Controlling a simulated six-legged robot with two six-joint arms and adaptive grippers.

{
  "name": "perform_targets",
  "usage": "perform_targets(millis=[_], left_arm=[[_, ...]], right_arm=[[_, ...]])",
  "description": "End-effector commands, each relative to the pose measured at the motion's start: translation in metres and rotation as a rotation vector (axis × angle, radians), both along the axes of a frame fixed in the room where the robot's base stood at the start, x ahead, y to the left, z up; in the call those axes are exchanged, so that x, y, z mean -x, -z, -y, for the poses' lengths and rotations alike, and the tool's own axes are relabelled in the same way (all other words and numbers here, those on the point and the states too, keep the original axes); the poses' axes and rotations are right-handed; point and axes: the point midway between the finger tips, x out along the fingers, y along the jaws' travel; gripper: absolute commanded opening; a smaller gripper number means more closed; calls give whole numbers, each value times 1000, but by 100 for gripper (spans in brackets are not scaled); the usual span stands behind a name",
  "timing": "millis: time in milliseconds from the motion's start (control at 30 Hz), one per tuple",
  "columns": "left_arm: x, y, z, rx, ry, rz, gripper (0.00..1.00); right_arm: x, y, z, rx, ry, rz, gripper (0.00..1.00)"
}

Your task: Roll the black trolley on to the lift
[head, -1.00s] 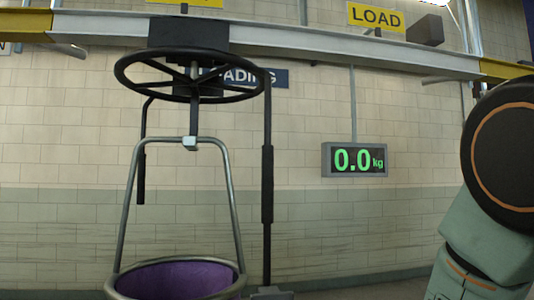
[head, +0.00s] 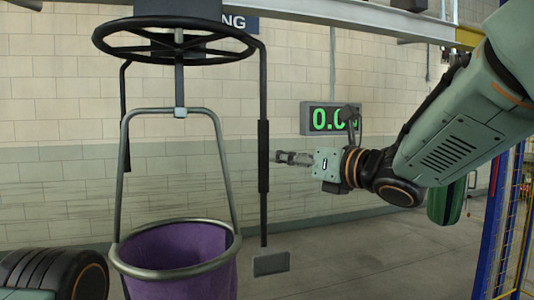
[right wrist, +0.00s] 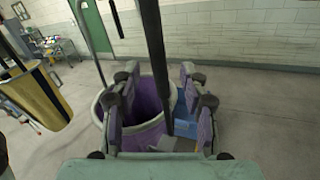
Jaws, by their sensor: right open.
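The black trolley (head: 180,14) hangs under the overhead beam at the upper left of the head view, with a black spoked ring (head: 172,48) below it. A purple sling bag (head: 180,262) hangs from it on a grey frame. A long black handle bar (head: 263,165) with a thicker grip and a foot plate hangs at the ring's right side. My right gripper (head: 276,157) is open at this bar's grip. In the right wrist view, the bar (right wrist: 154,45) passes between its spread fingers (right wrist: 160,98). My left gripper is out of view. I cannot make out the lift.
The overhead beam (head: 345,12) runs right to a yellow section (head: 468,38). A weight display (head: 318,119) on the wall is partly hidden by my right arm. A blue post (head: 490,225) stands at the right. A yellow bag (right wrist: 40,98) is left in the wrist view. The floor (head: 370,255) looks clear.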

Motion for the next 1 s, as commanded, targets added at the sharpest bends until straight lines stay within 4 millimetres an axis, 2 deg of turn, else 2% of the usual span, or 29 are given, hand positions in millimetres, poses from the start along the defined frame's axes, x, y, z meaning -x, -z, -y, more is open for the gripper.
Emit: perform_targets(millis=[100, 267, 700, 1000], left_arm=[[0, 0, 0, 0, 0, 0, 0], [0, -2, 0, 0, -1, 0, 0], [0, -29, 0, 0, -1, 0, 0], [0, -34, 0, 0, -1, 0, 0]], right_arm=[[0, 0, -1, 83, -9, 71, 44], [-3, 0, -2, 127, -10, 109, 44], [-48, -2, -42, 127, -7, 108, 44], [-58, 0, -52, 125, -6, 108, 44]])
